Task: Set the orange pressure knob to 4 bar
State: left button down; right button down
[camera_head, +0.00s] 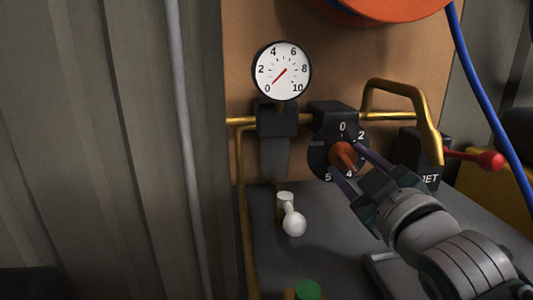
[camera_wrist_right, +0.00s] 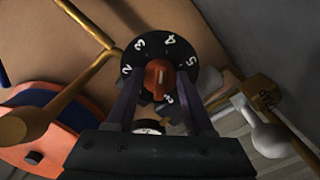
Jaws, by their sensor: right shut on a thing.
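The orange pressure knob (camera_head: 342,152) sits at the centre of a black numbered dial (camera_head: 319,162) on the brown panel. My right gripper (camera_head: 347,159) comes in from the lower right, with one finger on each side of the knob, shut on it. In the right wrist view the knob (camera_wrist_right: 158,75) shows between the dark fingers (camera_wrist_right: 158,88), with 2, 3, 4 and 5 around it on the dial (camera_wrist_right: 187,52). Its exact setting is hard to read. The white gauge (camera_head: 282,70) has its red needle pointing close to 0. My left gripper is not in view.
A yellow bent pipe (camera_head: 432,125) and a red-tipped lever (camera_head: 488,159) are right of the dial. A white-ended valve handle (camera_head: 293,222) stands lower left of the gripper. An orange reel (camera_head: 385,8) and blue hose (camera_head: 490,95) are above and right.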

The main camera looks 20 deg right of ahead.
jog(key=shift+m+p, duration=0.3)
jog(key=shift+m, duration=0.9)
jog(key=shift+c, duration=1.4)
grip_release()
jog(key=shift+s, duration=0.1)
